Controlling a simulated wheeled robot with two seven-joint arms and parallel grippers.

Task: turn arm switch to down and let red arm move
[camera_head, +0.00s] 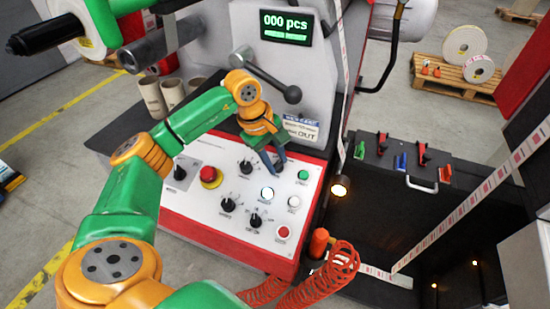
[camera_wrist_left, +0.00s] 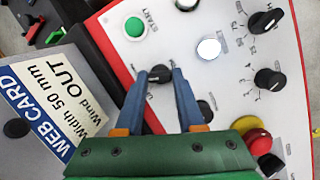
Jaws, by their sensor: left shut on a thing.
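My left gripper (camera_head: 278,168) reaches down to the white control panel (camera_head: 213,217) from above. In the left wrist view my two blue-grey fingers (camera_wrist_left: 165,76) are closed on a small black knob (camera_wrist_left: 160,74), one finger on each side. This knob sits near the green START button (camera_wrist_left: 135,27). Its label is mostly covered by the fingers, so I cannot read whether it is the arm switch or which way it points. In the head view the knob is hidden behind the fingers. I cannot make out the red arm for sure. My right gripper is not in view.
Other black knobs (camera_head: 227,205), a red mushroom button (camera_head: 210,176) and a lit white button (camera_head: 267,194) surround the gripper. A display (camera_head: 285,25) reads 000 pcs. A coiled red hose (camera_head: 343,262) hangs at the panel's lower right.

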